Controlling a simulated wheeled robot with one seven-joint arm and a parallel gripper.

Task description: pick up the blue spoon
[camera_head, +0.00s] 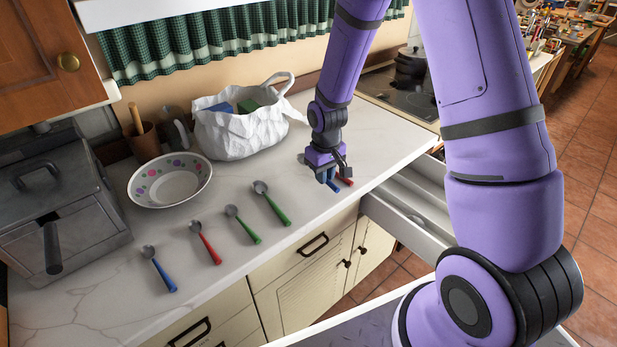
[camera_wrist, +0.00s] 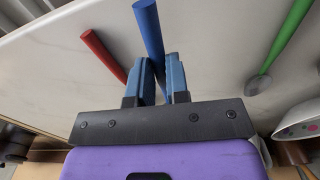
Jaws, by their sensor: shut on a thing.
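My gripper (camera_head: 326,178) is low over the right part of the counter. In the wrist view, my gripper (camera_wrist: 159,75) has its fingers on either side of a blue spoon (camera_wrist: 149,30) and is shut on it. The spoon's handle sticks out past the fingertips; its bowl end is hidden. In the head view only a bit of this blue spoon (camera_head: 335,187) shows below the fingers. A red spoon (camera_wrist: 102,54) lies close beside it; its handle tip (camera_head: 347,181) also shows in the head view. Another blue spoon (camera_head: 160,270) lies at the far left of the row.
A red spoon (camera_head: 206,243) and two green spoons (camera_head: 243,224) (camera_head: 271,203) lie between. Behind them stand a patterned bowl (camera_head: 142,201) and a white bag (camera_head: 235,143). An open drawer (camera_head: 400,217) juts out at the right. A grey metal box (camera_head: 60,210) stands left.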

